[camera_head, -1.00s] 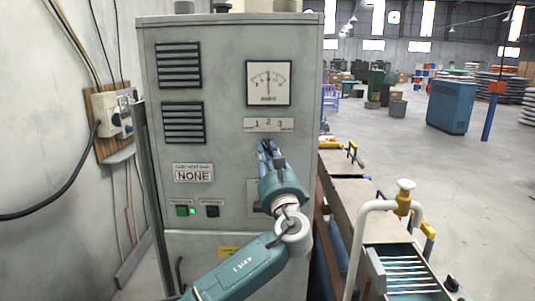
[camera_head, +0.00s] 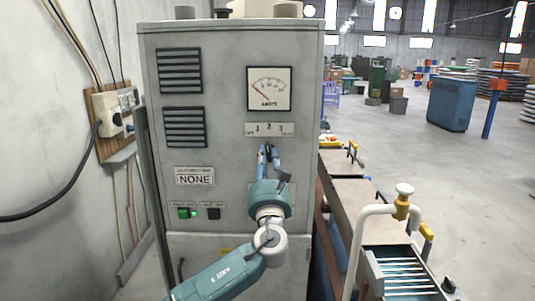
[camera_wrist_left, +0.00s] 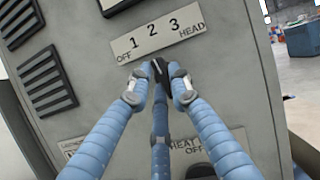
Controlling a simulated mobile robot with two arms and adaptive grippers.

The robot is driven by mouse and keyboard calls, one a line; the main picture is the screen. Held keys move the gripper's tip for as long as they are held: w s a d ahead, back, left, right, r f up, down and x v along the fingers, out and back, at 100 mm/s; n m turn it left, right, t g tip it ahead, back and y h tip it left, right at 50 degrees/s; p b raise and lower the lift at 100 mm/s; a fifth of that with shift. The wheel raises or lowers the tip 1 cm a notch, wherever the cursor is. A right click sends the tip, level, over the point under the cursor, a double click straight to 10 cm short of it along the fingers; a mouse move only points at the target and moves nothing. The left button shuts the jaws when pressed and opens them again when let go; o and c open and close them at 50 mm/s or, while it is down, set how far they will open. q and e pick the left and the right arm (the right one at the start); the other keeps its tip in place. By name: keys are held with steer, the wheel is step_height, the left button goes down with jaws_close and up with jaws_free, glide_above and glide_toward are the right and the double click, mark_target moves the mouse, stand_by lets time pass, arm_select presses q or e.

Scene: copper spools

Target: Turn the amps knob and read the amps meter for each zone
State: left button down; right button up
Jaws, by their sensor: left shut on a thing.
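The amps meter (camera_head: 268,89) is a square white dial high on the grey cabinet front. Its red needle leans to the left, near the low end of the scale. Below it is a label plate (camera_head: 269,129), which reads OFF, 1, 2, 3, HEAD in the left wrist view (camera_wrist_left: 160,33). A small black knob (camera_wrist_left: 143,72) sits just under the plate. My left gripper (camera_head: 268,151) is shut on the knob; its blue fingers (camera_wrist_left: 158,86) hide part of it, and its exact pointer direction is hard to tell. My right gripper is out of view.
The grey cabinet (camera_head: 225,60) also carries a sign reading NONE (camera_head: 194,177), a lit green switch (camera_head: 185,213) and a black switch (camera_head: 213,213). A bench with a white curved pipe (camera_head: 361,230) stands close on the right. Open floor lies beyond it.

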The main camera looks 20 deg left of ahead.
arm_select(q)
steer(key=shift+m+t+h+p, duration=0.4)
steer(key=shift+m+h, duration=0.3)
steer(key=shift+m, duration=0.5)
steer(key=c, duration=1.6)
jaws_free()
steer(key=shift+o, duration=0.2)
steer(key=v, duration=1.2)
